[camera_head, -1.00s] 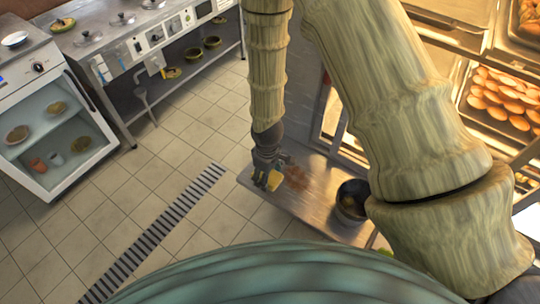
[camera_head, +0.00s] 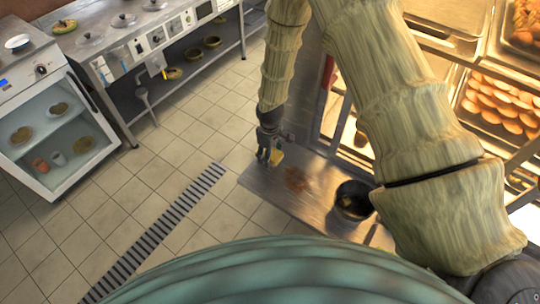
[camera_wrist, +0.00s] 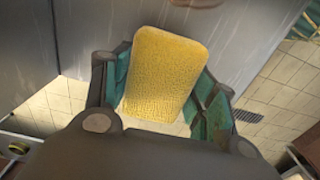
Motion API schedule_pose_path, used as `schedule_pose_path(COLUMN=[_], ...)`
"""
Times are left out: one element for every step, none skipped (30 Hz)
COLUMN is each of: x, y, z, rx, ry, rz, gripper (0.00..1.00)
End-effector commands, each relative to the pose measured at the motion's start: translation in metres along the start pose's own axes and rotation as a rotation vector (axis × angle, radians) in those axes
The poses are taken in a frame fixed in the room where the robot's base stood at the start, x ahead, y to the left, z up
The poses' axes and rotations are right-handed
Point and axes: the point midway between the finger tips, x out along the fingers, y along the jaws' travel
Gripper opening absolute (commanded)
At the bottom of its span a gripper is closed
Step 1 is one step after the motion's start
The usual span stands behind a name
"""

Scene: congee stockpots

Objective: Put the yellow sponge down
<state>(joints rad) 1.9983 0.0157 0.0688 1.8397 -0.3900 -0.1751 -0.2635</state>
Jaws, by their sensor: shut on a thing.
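The yellow sponge (camera_wrist: 165,75) is a rounded block between the two teal fingers of my gripper (camera_wrist: 160,100) in the wrist view. My gripper is shut on it. In the head view my gripper (camera_head: 268,152) hangs over the far left part of the steel counter (camera_head: 325,210), near its edge. A small part of the sponge (camera_head: 277,157) shows beside the fingers there. I cannot tell whether the sponge touches the counter. A reddish-brown smear (camera_head: 297,179) lies on the counter to the right of my gripper.
A dark pot (camera_head: 354,200) stands at the counter's right, with something yellowish in it. Lit shelves with trays of bread (camera_head: 500,103) rise at the right. A floor drain grate (camera_head: 160,228) runs across the tiles. A cooking line (camera_head: 135,45) stands at the back left.

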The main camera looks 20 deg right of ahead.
Motion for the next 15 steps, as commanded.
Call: schedule_pose_path(x=[0.005, 0.007, 0.011, 0.014, 0.016, 0.017, 0.018, 0.018, 0.019, 0.019, 0.019, 0.019, 0.019, 0.019, 0.02], y=[0.0, 0.0, 0.0, -0.001, 0.0, 0.0, 0.0, 0.0, 0.0, 0.0, 0.0, 0.0, 0.0, 0.0, 0.0], z=[0.001, 0.0, 0.0, 0.001, 0.0, 0.0, 0.0, 0.0, 0.0, 0.0, 0.0, 0.0, 0.0, 0.0, 0.0], rx=[0.0, 0.0, 0.0, 0.0, 0.0, 0.0, 0.0, 0.0, 0.0, 0.0, 0.0, 0.0, 0.0, 0.0, 0.0], ry=[-0.002, -0.002, -0.002, -0.002, -0.002, -0.001, 0.0, 0.0, 0.0, 0.0, 0.0, 0.0, 0.0, 0.0, 0.0], rz=[-0.001, -0.001, -0.001, -0.001, -0.001, 0.0, 0.0, 0.0, 0.0, 0.0, 0.0, 0.0, 0.0, 0.0, 0.0], gripper=[0.23, 0.23, 0.23, 0.23, 0.23, 0.23, 0.23, 0.23, 0.23, 0.23, 0.23, 0.23, 0.23, 0.23, 0.23])
